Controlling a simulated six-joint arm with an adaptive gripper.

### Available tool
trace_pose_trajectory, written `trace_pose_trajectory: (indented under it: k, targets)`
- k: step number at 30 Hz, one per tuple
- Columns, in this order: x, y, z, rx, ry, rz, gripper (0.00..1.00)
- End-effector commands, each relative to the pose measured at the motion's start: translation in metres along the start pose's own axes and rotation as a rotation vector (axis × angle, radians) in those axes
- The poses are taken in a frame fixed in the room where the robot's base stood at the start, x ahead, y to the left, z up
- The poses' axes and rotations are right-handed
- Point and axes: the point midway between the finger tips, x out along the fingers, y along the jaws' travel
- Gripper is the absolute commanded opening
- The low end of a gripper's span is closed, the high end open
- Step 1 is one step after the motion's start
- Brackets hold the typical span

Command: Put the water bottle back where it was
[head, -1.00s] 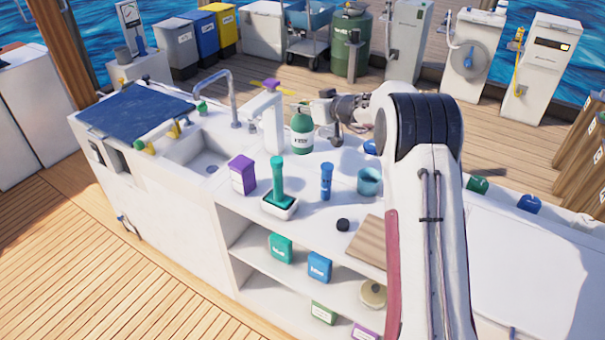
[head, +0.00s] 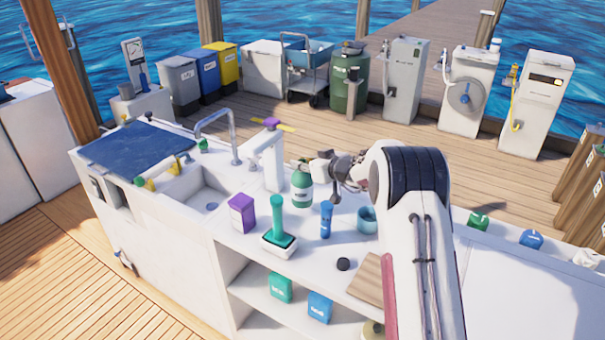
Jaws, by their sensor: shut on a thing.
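A green bottle with a pale label (head: 302,192), the likely water bottle, is upright over the white counter (head: 262,322) in the head view, right of the white dispenser-like post. My gripper (head: 304,166) is shut on its top, reaching in from the right. The fingertips are small and partly hidden. I cannot tell whether the bottle's base touches the counter. A slim blue bottle (head: 326,220) stands to the front right of it.
A purple box (head: 242,213), a teal-handled item in a white tray (head: 278,225) and a teal cup (head: 367,219) stand close by. A black cap (head: 343,264) lies in front. The sink (head: 192,195) and faucet (head: 219,125) are left.

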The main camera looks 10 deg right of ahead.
Motion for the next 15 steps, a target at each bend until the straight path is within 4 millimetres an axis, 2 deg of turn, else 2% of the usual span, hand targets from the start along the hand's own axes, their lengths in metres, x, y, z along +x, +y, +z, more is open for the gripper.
trace_pose_trajectory:
  k: [8,15]
  targets:
    - [0.000,0.000,-0.001,0.000,0.001,0.000,0.00]
    - [0.007,0.000,0.016,0.002,0.000,0.000,0.00]
